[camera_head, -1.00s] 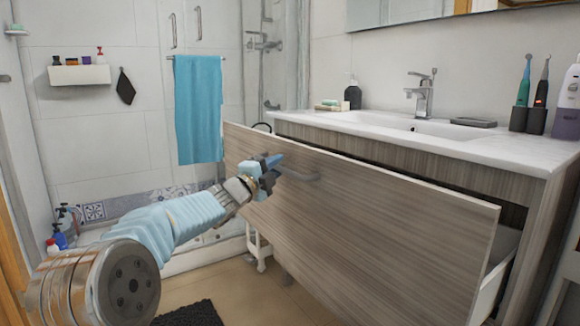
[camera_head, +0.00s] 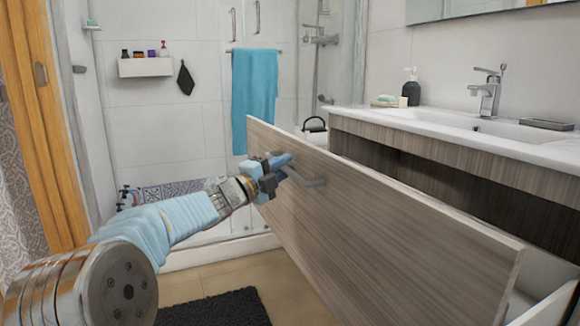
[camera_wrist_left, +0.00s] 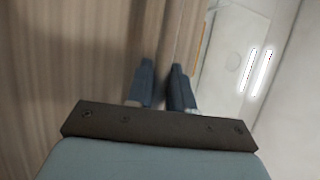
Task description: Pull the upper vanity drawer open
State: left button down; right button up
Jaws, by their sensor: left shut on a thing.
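The upper vanity drawer (camera_head: 390,230) has a wood-grain front and stands well out from the vanity (camera_head: 470,165), with a dark gap behind it. My right gripper is not in view.
The white countertop (camera_head: 430,121) carries a dark soap bottle (camera_head: 411,92), a tap (camera_head: 488,95) and a dark tray (camera_head: 547,124). A blue towel (camera_head: 254,98) hangs at the back. A dark mat (camera_head: 215,308) lies on the floor, with clear tiles around it.

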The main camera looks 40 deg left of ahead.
pick_arm(q)
jog(key=shift+f, duration=0.1)
jog(key=c, duration=1.1)
grip_release()
jog(key=shift+s, duration=0.1)
jog(key=s+f, duration=0.2)
jog(key=s, duration=1.1)
jog(key=shift+s+f, duration=0.2)
jog(key=shift+s, duration=0.05)
